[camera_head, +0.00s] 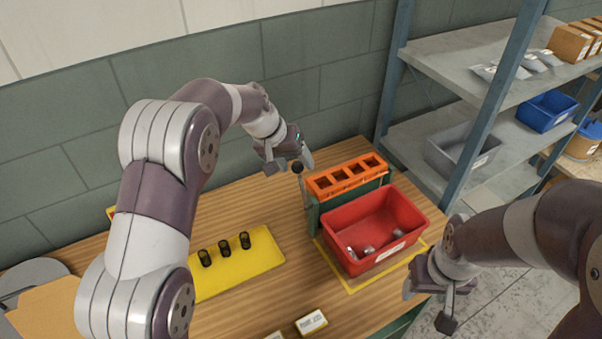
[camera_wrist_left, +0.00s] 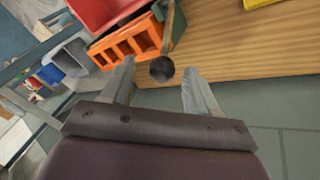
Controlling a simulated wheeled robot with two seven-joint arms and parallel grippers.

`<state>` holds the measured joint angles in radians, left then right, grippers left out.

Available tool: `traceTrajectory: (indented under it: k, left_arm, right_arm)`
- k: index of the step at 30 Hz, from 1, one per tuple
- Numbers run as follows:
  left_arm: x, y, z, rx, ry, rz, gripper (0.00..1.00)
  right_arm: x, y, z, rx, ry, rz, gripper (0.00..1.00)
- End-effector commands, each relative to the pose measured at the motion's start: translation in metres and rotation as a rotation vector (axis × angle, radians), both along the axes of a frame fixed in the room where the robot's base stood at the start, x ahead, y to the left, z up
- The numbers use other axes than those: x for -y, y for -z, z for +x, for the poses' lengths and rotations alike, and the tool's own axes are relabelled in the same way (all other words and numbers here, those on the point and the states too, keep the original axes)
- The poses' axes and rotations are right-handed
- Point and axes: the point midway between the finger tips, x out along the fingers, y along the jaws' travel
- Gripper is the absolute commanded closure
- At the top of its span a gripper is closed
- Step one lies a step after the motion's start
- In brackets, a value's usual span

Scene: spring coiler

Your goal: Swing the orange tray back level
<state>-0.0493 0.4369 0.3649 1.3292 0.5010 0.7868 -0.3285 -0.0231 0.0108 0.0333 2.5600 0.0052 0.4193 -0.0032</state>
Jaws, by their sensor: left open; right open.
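The orange tray (camera_head: 346,176), with several square pockets, sits on a green stand (camera_head: 328,205) behind the red bin. In the head view it looks close to level, with a slight slant that I cannot judge exactly. It also shows in the left wrist view (camera_wrist_left: 128,45). A lever with a dark round knob (camera_head: 297,167) stands at the tray's left end. My left gripper (camera_head: 289,166) is open by the knob, which shows between and beyond its fingertips in the left wrist view (camera_wrist_left: 162,69). My right gripper (camera_head: 426,304) is open and empty, right of the red bin.
The red bin (camera_head: 408,212) holds a few metallic pieces and stands on a yellow-outlined area. A yellow mat (camera_head: 262,248) bears three black springs (camera_head: 225,248). Small labelled boxes (camera_head: 311,322) lie at the front. A metal shelf (camera_head: 440,62) stands at right; the wall is behind.

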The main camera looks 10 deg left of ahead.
Motion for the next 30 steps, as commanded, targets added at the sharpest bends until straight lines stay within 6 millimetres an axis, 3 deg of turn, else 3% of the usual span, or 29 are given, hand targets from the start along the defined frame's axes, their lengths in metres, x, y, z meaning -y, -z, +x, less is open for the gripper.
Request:
traceTrajectory:
  k: [4,7,12,26,28,30]
  left_arm:
    - [-0.015,-0.033,-0.009,0.003,-0.002,-0.001,0.41]
    - [-0.022,-0.056,-0.015,0.000,-0.001,0.000,0.41]
    - [-0.027,-0.068,-0.019,-0.002,0.000,0.000,0.41]
    - [-0.029,-0.069,-0.015,0.008,-0.030,0.001,0.41]
    - [-0.039,-0.048,-0.021,-0.010,-0.078,0.040,0.41]
    - [-0.052,-0.021,-0.047,-0.049,-0.121,0.101,0.41]
  right_arm:
    - [0.000,0.013,0.000,0.000,0.000,0.000,0.41]
    - [0.000,0.008,0.000,-0.001,0.000,0.000,0.41]
    - [0.000,0.005,0.000,0.000,0.000,0.000,0.41]
    - [0.000,0.005,0.000,0.000,0.000,0.000,0.41]
    - [0.000,0.006,0.000,0.000,0.000,0.000,0.41]
    - [0.000,0.005,0.000,0.000,0.000,0.000,0.41]
